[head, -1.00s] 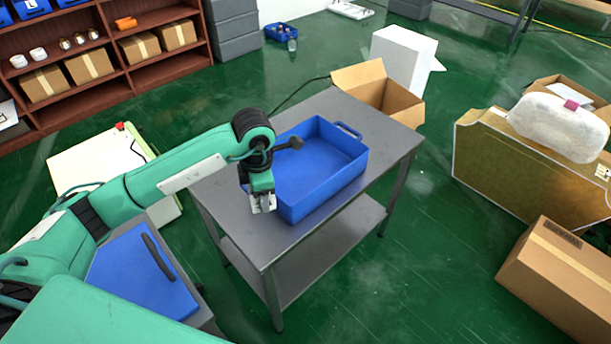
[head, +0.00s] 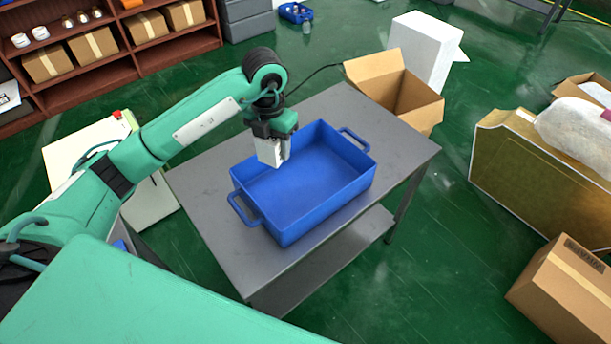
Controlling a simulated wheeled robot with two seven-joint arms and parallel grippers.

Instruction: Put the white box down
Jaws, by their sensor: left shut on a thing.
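My left gripper (head: 281,152) is shut on a small white box (head: 268,153) and holds it over the back left part of a blue tray (head: 318,216). The box hangs near the tray's rim height; I cannot tell its exact gap from the tray floor. The fingers partly cover the box. The tray is open, looks empty where I can see inside, and stands on a grey table (head: 205,192). My right gripper is not in view.
An open cardboard box (head: 417,100) and a large white block (head: 425,50) stand behind the table. A closed carton (head: 565,290) is at the lower right. Bare table top lies left and right of the tray. A brown shelf (head: 105,75) stands at the back left.

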